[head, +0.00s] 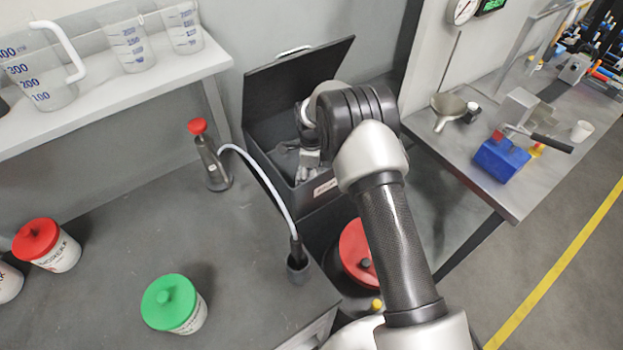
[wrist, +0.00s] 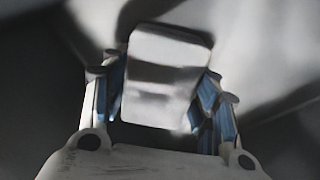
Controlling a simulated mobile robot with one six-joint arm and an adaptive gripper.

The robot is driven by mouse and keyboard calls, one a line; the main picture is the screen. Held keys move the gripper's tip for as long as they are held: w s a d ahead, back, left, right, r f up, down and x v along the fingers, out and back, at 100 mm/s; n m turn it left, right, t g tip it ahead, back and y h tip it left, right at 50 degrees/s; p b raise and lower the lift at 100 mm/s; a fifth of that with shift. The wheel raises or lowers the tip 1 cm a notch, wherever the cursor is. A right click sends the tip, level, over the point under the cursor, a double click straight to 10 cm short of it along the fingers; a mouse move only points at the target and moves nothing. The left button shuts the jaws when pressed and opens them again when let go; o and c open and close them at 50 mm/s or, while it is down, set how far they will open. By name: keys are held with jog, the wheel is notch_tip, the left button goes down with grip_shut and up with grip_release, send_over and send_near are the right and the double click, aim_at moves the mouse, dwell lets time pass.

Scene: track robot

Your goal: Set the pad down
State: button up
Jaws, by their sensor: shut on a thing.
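The pad (wrist: 167,80) is a pale, light-grey block with rounded corners in the wrist view. My gripper (wrist: 160,95) is shut on it, with blue-lined fingers at its left and right sides. In the head view my gripper (head: 308,168) reaches down into an open dark box (head: 252,125), near its front wall. The pad cannot be made out clearly there, and I cannot tell whether it touches the box floor.
The box's lid (head: 285,78) stands raised behind. A flask with a red stopper (head: 207,155) and a hose stand left of the box. A green-lidded jar (head: 173,303) is in front. A side bench (head: 465,165) holds a blue block (head: 501,159).

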jog(key=shift+f, duration=0.25)
jog(key=shift+f, duration=0.1)
jog(key=shift+f, duration=0.15)
jog(key=o, duration=1)
jog(key=shift+o, duration=0.2)
